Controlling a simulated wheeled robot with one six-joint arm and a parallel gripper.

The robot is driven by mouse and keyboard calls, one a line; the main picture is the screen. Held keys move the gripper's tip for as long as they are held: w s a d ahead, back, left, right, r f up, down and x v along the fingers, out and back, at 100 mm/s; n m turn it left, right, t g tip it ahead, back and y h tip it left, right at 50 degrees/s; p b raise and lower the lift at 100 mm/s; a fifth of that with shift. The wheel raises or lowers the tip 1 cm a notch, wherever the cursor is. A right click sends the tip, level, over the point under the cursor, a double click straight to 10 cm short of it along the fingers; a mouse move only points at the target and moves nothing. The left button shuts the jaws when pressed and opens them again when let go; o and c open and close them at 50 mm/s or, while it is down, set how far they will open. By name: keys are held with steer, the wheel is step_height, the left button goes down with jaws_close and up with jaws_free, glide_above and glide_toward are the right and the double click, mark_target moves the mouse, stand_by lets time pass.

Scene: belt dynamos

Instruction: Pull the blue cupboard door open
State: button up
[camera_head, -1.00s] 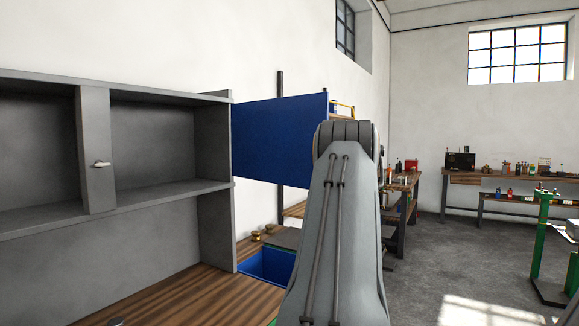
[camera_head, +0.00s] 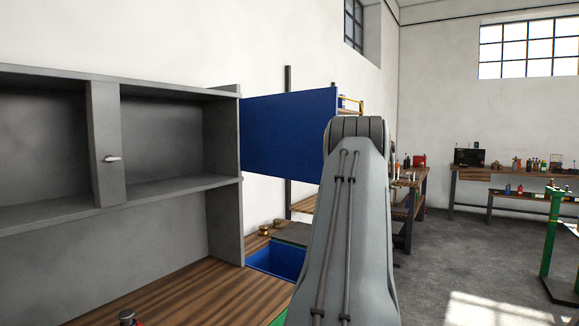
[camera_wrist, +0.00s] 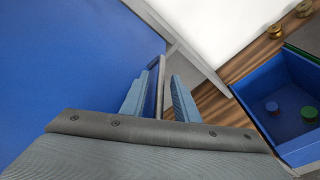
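The blue cupboard door (camera_head: 288,132) stands swung out at the right end of the grey cupboard (camera_head: 222,215), and the compartment beside it lies open to view. In the wrist view the door's blue face (camera_wrist: 70,60) fills the left side, with a thin grey bar handle (camera_wrist: 160,85) near its edge. My gripper (camera_wrist: 158,100) has its two light-blue fingers on either side of this bar, with visible gaps. I cannot tell whether either finger touches it. In the head view my gripper is hidden behind my arm.
A blue bin (camera_head: 275,262) sits in the wooden worktop (camera_head: 180,290); the wrist view shows small round pieces inside. Brass parts (camera_head: 264,230) stand behind it. A workbench (camera_head: 408,190) and a green stand (camera_head: 555,240) are at right, with clear floor between.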

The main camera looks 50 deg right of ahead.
steer(key=b+v, duration=0.2)
steer(key=v, duration=0.5)
steer(key=shift+s, duration=0.2)
steer(key=shift+r, duration=0.1)
